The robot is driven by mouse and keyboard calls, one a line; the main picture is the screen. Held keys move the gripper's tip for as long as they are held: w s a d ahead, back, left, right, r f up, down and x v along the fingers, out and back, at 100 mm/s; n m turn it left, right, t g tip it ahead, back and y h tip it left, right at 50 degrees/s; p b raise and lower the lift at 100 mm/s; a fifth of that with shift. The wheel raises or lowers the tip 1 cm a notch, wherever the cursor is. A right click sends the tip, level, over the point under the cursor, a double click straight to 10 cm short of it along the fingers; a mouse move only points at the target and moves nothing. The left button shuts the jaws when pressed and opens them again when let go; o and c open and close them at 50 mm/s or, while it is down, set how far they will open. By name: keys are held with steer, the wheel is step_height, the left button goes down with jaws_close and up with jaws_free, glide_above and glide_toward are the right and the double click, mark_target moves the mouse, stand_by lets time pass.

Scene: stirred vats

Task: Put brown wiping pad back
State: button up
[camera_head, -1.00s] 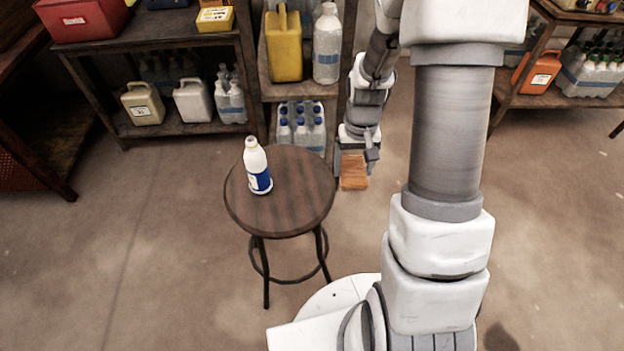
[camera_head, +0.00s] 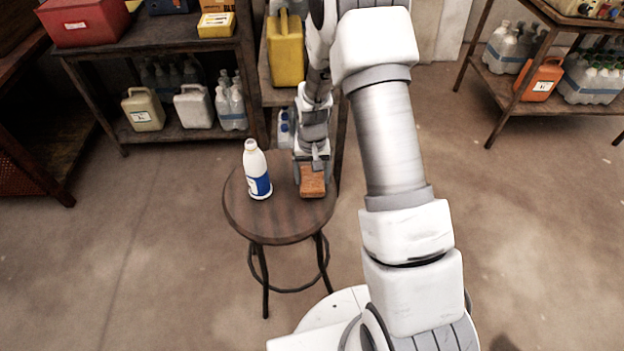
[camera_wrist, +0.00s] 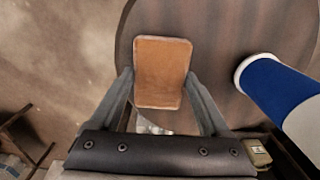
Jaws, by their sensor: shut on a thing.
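The brown wiping pad (camera_head: 312,181) is held in my gripper (camera_head: 311,168) over the right part of the round stool top (camera_head: 270,222). In the wrist view the pad (camera_wrist: 162,72) sits between the two fingers of my gripper (camera_wrist: 160,88), with the dark wooden stool top (camera_wrist: 215,30) behind it. I cannot tell whether the pad touches the stool top. A white bottle with a blue label (camera_head: 257,170) stands upright on the stool, left of the pad and apart from it. It shows at the right in the wrist view (camera_wrist: 275,88).
Behind the stool is a shelf with a yellow canister (camera_head: 285,50). At the left a shelf holds a beige jug (camera_head: 143,109), a white jug (camera_head: 193,104) and a red box (camera_head: 82,18). An orange canister (camera_head: 540,79) is at the right. The front of the stool top is bare.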

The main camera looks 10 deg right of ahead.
steer(key=shift+f, duration=0.55)
steer(key=shift+f, duration=0.2)
steer(key=o, duration=1.2)
steer(key=shift+c, duration=0.2)
steer(key=shift+r, duration=0.1)
